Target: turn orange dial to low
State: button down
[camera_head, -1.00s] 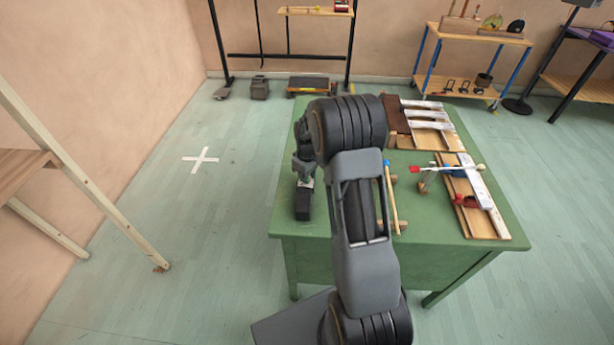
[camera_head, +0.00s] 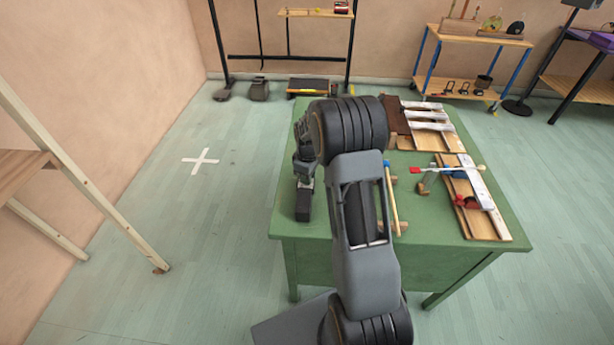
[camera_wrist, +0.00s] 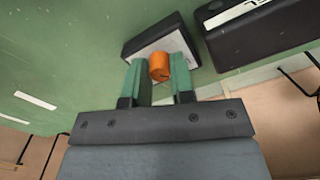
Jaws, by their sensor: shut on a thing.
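The orange dial (camera_wrist: 159,66) shows in the wrist view as a short cylinder on the pale top of a dark box (camera_wrist: 134,46). My gripper (camera_wrist: 158,75) has its two green fingers on either side of the dial, shut on it. A small dark line shows on the dial, but I cannot read its setting or any low mark. In the head view my gripper (camera_head: 305,182) is at the left side of the green table (camera_head: 285,222), over a dark box (camera_head: 303,205). My arm hides the dial there.
A second black box (camera_wrist: 262,38) stands close to the right of the dial's box in the wrist view. In the head view, wooden boards with white bars (camera_head: 430,126) and a rack with a red-tipped stick (camera_head: 416,170) occupy the table's right side.

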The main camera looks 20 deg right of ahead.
jog(key=c, duration=1)
grip_release()
jog(key=shift+r, duration=0.15)
notch_tip(320, 180, up, 14)
jog(key=shift+f, duration=0.2)
